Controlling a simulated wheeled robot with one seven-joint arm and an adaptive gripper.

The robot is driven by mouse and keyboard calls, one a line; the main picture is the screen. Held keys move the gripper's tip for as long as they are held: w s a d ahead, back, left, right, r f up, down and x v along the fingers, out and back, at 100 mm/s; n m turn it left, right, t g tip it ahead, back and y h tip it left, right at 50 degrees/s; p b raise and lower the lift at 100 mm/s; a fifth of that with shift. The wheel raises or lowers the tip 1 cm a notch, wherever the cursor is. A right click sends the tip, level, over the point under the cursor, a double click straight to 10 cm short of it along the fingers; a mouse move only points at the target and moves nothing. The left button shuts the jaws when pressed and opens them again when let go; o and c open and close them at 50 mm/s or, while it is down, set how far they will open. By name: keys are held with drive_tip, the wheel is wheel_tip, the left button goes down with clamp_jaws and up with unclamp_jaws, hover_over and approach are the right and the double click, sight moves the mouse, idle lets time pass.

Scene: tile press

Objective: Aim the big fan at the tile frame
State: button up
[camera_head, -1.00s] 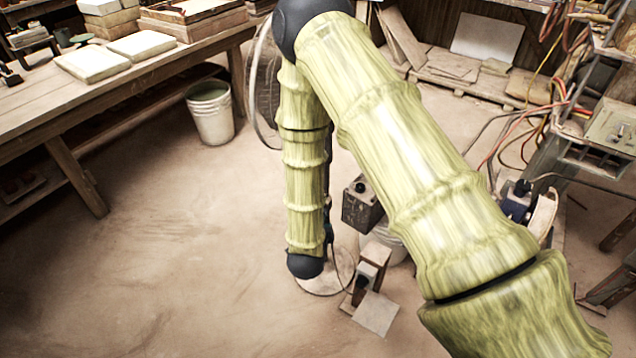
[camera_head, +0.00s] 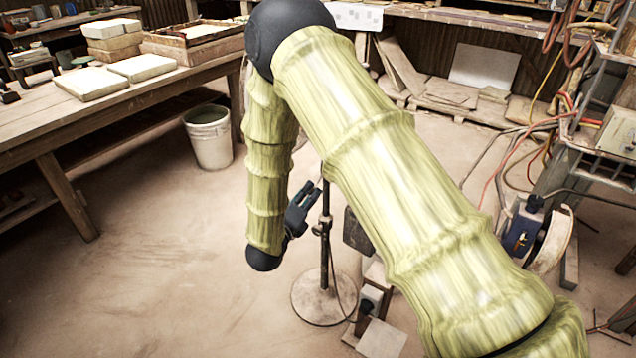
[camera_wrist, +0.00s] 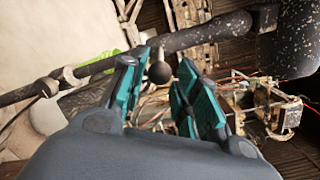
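The fan's stand shows in the head view as a thin dark pole (camera_head: 325,235) on a round base (camera_head: 323,298); the fan head is hidden behind my arm. My gripper (camera_head: 301,207) is beside the upper pole. In the wrist view, my gripper (camera_wrist: 165,62) has its teal fingers spread apart. A dark round knob (camera_wrist: 159,73) on the speckled pole (camera_wrist: 205,35) shows between the fingertips; contact cannot be told. A speckled dark housing (camera_wrist: 285,45) is at the pole's right end. A shallow wooden frame (camera_head: 150,47), perhaps the tile frame, lies on the left bench.
The wooden bench (camera_head: 60,120) holds pale slabs (camera_head: 90,83). A white bucket (camera_head: 210,140) stands beside it. Cables and a blue-and-white machine (camera_head: 523,232) are at the right. Boxes stand close to the pole's base. The floor at lower left is clear.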

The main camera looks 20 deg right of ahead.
sight(319, 179)
drive_tip(key=x, duration=0.7)
drive_tip(key=shift+w+d, duration=0.15)
clamp_jaws()
